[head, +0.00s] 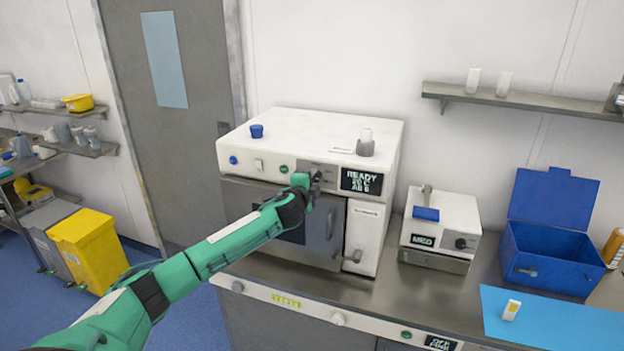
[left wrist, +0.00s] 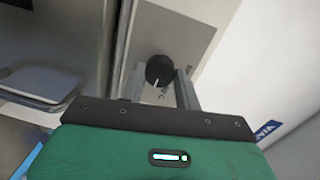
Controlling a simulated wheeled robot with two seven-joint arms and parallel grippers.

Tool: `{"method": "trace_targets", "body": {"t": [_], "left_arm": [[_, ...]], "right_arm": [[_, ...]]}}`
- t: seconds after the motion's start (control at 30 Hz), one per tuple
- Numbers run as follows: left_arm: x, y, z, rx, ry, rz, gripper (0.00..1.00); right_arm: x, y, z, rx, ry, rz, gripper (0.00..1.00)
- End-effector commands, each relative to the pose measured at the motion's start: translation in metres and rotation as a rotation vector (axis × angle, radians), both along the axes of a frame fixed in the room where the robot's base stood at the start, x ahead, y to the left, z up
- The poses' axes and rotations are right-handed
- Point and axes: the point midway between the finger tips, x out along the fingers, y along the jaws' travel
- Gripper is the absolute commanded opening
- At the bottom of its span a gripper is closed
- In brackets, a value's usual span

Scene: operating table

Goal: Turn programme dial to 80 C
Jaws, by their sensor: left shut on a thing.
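The programme dial (left wrist: 159,70) is a round black knob with a white pointer line, set on the grey front panel of the white oven-like unit (head: 320,124). In the left wrist view it sits between the two fingers of my left gripper (left wrist: 160,84), which is shut on it. In the head view my left gripper (head: 315,180) reaches the panel and hides the dial. The display (head: 362,181) just right of it reads READY, with smaller lines below that look like 20 C and AB 6. My right gripper is not in view.
A blue button (head: 233,160), a switch (head: 259,165) and a green button (head: 283,169) are left of the dial. Below is the door handle (head: 330,223). A small white device (head: 440,225) and an open blue box (head: 552,235) stand to the right on the steel counter.

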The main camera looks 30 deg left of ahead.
Motion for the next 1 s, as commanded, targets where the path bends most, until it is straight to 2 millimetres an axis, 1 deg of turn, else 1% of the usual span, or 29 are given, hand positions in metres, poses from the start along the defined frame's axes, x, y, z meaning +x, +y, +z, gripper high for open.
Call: {"method": "trace_targets", "body": {"t": [0.2,0.5,0.7,1.0], "left_arm": [[0.0001,-0.0005,0.0005,0.186,0.045,0.000,0.10],[0.0000,-0.0012,-0.0008,0.370,0.090,-0.001,0.10],[0.0001,-0.0014,-0.0012,0.435,0.106,0.000,0.10],[0.0000,-0.0014,-0.0015,0.465,0.114,-0.001,0.10]], "right_arm": [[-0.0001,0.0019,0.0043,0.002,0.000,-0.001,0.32],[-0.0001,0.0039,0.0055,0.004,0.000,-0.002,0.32],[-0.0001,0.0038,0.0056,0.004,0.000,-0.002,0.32],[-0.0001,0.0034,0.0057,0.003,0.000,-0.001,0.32]]}}
